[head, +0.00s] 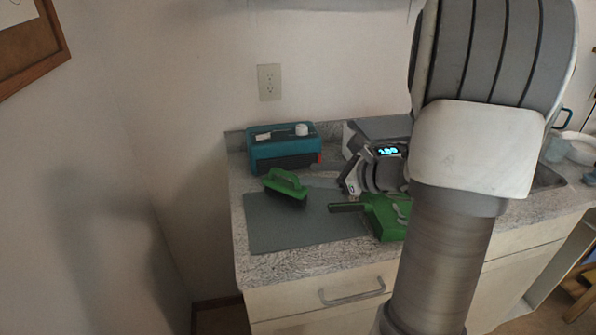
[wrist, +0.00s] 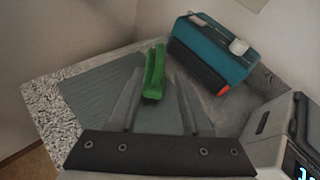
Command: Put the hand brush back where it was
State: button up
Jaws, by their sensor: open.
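The hand brush (head: 286,184), with a green handle and dark bristles, rests on the back part of the grey mat (head: 275,225). In the wrist view the brush (wrist: 154,72) shows ahead, between the lines of my two fingers. My gripper (wrist: 159,74) is open and empty. In the head view my gripper (head: 322,174) is to the right of the brush, pointing towards it, with a gap between them.
A teal box (head: 283,149) with small items on top stands behind the brush, close to the wall. The speckled counter (head: 295,262) has a left edge and a front edge above a drawer. The front left of the mat is clear.

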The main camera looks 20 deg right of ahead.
jog(key=v, duration=0.2)
jog(key=shift+s+d+r, duration=0.1)
jog(key=shift+s+d, duration=0.1)
jog(key=shift+s, duration=0.15)
